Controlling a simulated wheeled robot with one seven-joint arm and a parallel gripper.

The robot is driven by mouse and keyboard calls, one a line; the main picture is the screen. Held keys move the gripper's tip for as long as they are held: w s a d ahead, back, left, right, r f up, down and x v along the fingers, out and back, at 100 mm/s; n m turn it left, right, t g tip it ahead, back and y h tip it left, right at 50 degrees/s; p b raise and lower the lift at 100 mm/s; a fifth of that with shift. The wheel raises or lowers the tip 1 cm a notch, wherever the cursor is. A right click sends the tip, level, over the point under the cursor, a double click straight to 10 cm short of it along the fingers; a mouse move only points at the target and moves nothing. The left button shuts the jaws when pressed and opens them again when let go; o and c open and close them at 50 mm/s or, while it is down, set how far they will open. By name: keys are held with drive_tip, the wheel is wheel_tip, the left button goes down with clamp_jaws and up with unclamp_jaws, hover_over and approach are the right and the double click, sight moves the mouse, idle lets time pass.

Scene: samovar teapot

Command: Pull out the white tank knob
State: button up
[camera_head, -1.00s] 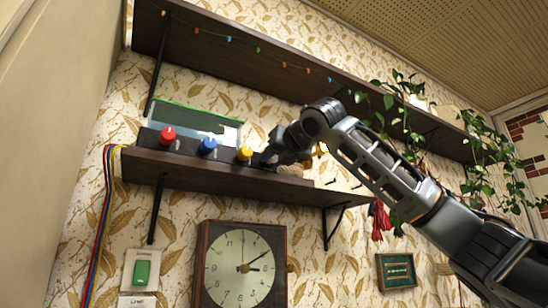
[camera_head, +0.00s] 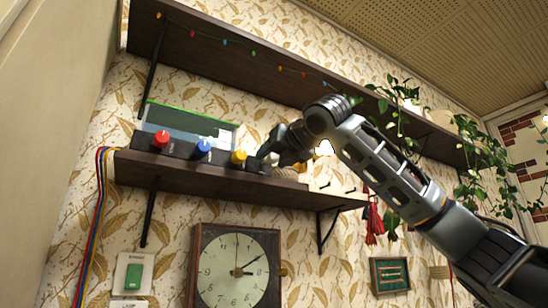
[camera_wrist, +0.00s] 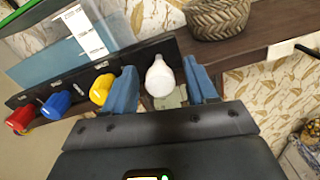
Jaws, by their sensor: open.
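The white tank knob (camera_wrist: 160,76) is bulb-shaped and sits at the end of the dark knob panel (camera_wrist: 75,77), beside the yellow knob. In the wrist view it lies between the two blue fingers of my gripper (camera_wrist: 161,85), with a small gap visible on each side. My gripper is open around it, not clamped. In the head view my gripper (camera_head: 263,158) is at the right end of the knob row, just right of the yellow knob, and it hides the white knob there.
Red (camera_head: 160,140), blue (camera_head: 203,147) and yellow (camera_head: 238,158) knobs line the panel on the lower shelf (camera_head: 190,180). A translucent tank (camera_head: 190,121) stands behind them. A woven basket (camera_wrist: 217,18) stands nearby. An upper shelf (camera_head: 230,60) runs above; a clock (camera_head: 236,270) hangs below.

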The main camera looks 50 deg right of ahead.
drive_tip(key=b+v, duration=0.1)
drive_tip(key=v, duration=0.6)
drive_tip(key=shift+s+a, duration=0.15)
drive_tip(key=shift+s, duration=0.15)
idle(0.4)
